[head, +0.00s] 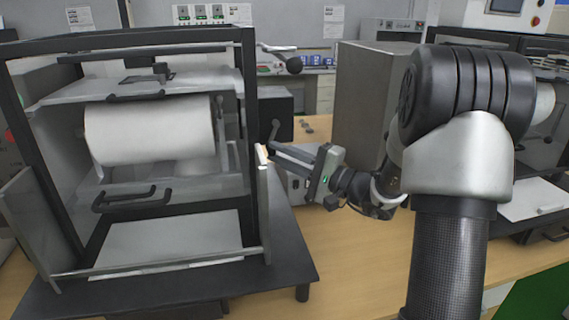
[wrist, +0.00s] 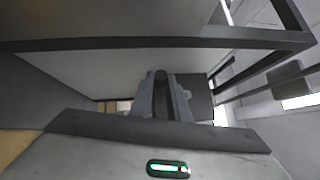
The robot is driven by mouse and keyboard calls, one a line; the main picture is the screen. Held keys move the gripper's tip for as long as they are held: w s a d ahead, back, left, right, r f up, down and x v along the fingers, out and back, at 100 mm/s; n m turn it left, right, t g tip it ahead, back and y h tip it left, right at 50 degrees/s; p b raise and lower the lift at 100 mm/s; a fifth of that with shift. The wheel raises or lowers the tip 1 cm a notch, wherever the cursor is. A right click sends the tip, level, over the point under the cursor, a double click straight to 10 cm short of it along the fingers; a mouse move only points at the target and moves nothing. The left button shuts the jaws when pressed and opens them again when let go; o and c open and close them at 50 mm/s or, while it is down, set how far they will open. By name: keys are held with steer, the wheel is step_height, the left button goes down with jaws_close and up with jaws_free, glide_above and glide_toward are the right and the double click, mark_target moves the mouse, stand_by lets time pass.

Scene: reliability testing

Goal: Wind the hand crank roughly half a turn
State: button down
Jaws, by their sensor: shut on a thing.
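The tester (head: 250,110) is a dark-framed machine on the left with a white drum (head: 150,130) inside. My gripper (head: 270,148) reaches in from the right to the tester's right side. In the wrist view, my gripper (wrist: 162,108) has its two grey fingers closed around a dark, round-ended, upright handle (wrist: 161,84). This looks like the grip of the hand crank. In the head view a small dark piece of the handle (head: 274,129) shows at the fingertips. The rest of the crank is hidden or too dark to make out.
A tall grey cabinet (head: 370,100) stands behind my arm. The tester's dark base plate (head: 285,255) stands on a wooden bench (head: 360,265), clear in front.

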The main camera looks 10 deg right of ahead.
steer(key=m+t+b, duration=0.1)
steer(key=a+m+t+b, duration=0.1)
steer(key=shift+a+r+m+y, duration=0.2)
steer(key=shift+m+y, duration=0.1)
steer(key=shift+y, duration=0.1)
steer(key=shift+f, duration=0.1)
steer(key=c, duration=1.7)
jaws_free()
steer(key=p+v, duration=0.1)
steer(key=v, duration=1.6)
steer(key=shift+s+d, duration=0.15)
steer(key=shift+d, duration=0.05)
